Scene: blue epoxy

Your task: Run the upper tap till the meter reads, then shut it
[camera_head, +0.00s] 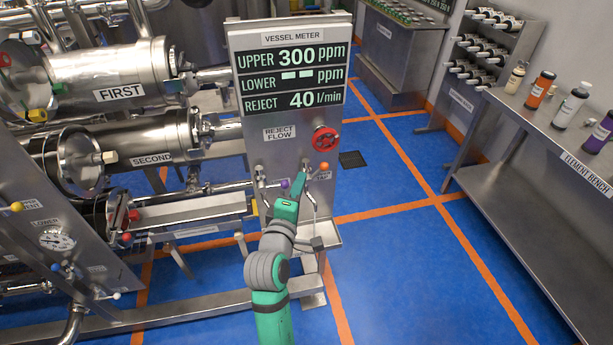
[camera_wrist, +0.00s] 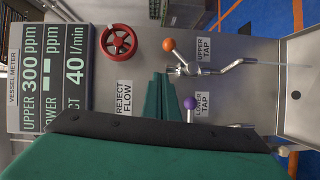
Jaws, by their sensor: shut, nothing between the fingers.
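The upper tap has an orange ball handle (camera_wrist: 169,44), which also shows in the head view (camera_head: 324,166). A thin pale stream (camera_wrist: 270,64) runs from its spout towards the tray. The lower tap has a purple ball handle (camera_wrist: 190,103), also seen in the head view (camera_head: 285,183). The vessel meter (camera_head: 290,72) reads UPPER 300 ppm, LOWER two dashes and REJECT 40 l/min. My gripper (camera_wrist: 161,74) is shut and empty, its fingertips near the panel beside the orange handle and apart from it. In the head view it (camera_head: 304,171) partly hides the taps.
A red reject flow handwheel (camera_head: 325,139) sits on the panel above the taps; it also shows in the wrist view (camera_wrist: 119,42). A metal tray (camera_head: 327,240) is below. The element bench (camera_head: 545,125) stands right, with open blue floor between.

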